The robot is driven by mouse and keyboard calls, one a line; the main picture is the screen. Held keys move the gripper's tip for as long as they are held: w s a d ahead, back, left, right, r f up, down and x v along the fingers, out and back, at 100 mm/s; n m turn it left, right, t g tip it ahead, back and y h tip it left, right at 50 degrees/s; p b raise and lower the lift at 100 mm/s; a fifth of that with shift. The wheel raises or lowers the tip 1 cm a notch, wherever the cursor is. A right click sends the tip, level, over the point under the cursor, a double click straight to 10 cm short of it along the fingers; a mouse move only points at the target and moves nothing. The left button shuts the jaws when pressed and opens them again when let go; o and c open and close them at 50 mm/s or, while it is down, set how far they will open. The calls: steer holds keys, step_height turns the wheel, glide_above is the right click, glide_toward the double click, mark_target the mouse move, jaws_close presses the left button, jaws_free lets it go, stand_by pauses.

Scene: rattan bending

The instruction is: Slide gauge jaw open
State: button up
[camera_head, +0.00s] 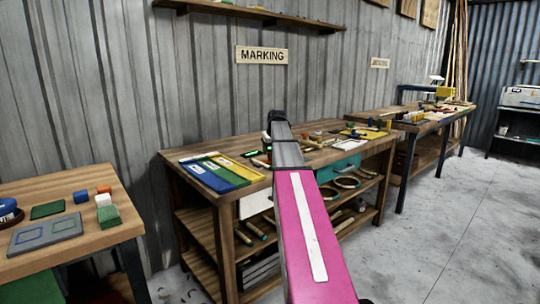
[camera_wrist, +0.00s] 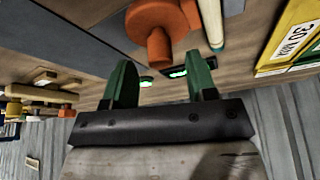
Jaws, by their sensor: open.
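My gripper (camera_wrist: 160,78) shows in the wrist view with its two green fingers apart. Between and beyond the fingers are small dark items with glowing green faces, one near the left finger (camera_wrist: 145,81) and one near the right (camera_wrist: 178,72). They may belong to the gauge, but I cannot make out its jaw. An orange round-headed piece (camera_wrist: 158,45) lies just beyond the fingers, apart from them as far as I can tell. In the head view my arm hides the gripper's fingertips and the bench area behind it.
The marking bench (camera_head: 170,166) carries blue, green and yellow panels (camera_head: 220,170) at its left and several small tools at its right. A pale rod (camera_wrist: 211,22) and a yellow "30 MIN" panel (camera_wrist: 290,35) lie near my gripper. The floor (camera_head: 460,210) at right is clear.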

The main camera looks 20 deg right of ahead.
steer(key=shift+x, duration=1.35)
jaws_close()
steer(key=shift+w+d, duration=0.3)
steer(key=shift+d, duration=0.5)
steer(key=shift+w+d, duration=0.3)
steer(key=shift+d, duration=0.55)
steer(key=shift+w+d, duration=0.3)
steer(key=shift+d, duration=0.5)
jaws_free()
steer(key=shift+d, duration=0.1)
